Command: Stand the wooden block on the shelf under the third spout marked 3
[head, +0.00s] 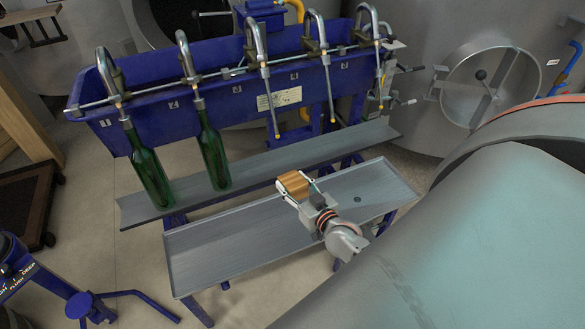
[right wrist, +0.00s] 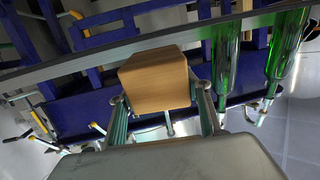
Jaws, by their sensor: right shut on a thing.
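My right gripper (head: 295,189) is shut on the wooden block (head: 293,182), a tan piece with its sides between the two fingers. In the head view the block appears over the gap between the shelf and the lower tray. It fills the space between the fingertips in the right wrist view (right wrist: 154,78). The long grey shelf (head: 275,158) runs below the row of spouts. The third spout (head: 270,103) hangs over bare shelf, behind the block, beside the plate marked 3 (head: 237,89). My left gripper is not in view.
Green bottles stand on the shelf under the first (head: 150,172) and second spouts (head: 213,152). The shelf right of them is clear. The lower grey tray (head: 215,255) is empty. The blue trough (head: 150,112) backs the spouts. A large steel tank stands at the right.

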